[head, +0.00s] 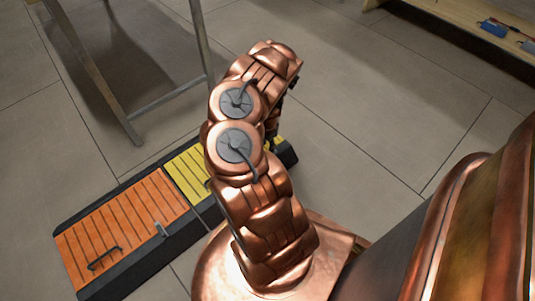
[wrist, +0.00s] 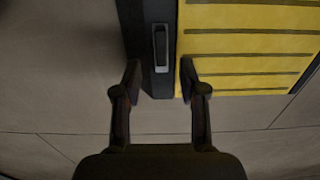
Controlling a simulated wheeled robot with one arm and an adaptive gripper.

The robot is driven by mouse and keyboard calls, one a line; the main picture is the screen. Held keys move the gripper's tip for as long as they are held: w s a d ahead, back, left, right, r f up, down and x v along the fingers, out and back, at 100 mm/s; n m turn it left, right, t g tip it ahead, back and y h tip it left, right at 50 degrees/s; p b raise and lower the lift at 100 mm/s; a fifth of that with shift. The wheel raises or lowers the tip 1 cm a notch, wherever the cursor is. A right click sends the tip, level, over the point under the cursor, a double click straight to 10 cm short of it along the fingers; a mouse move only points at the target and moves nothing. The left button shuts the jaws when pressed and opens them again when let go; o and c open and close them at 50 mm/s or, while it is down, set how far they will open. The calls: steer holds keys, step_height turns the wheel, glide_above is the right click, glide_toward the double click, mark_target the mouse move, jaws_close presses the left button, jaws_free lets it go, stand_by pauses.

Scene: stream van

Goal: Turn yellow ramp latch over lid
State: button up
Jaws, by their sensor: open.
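The yellow ramp lid (wrist: 245,45), with dark slots across it, fills the upper right of the wrist view. It also shows in the head view (head: 187,172), partly behind my arm. The latch (wrist: 161,48) is a small grey and black bar on the dark frame beside the lid. It lies along the frame, parallel to the lid's edge, and not across the lid. My gripper (wrist: 160,75) is open, with one fingertip on each side of the latch's near end in the picture. I cannot tell whether either finger touches it. My arm hides this latch in the head view.
An orange slotted lid (head: 122,222) with a handle (head: 103,258) and its own grey latch (head: 160,229) lies left of the yellow one. A metal-legged stand (head: 120,108) stands behind. A wooden shelf (head: 455,27) is at upper right. Tiled floor around is clear.

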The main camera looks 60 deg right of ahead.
steer(key=shift+f+b, duration=1.7)
steer(key=shift+f, duration=1.15)
jaws_close()
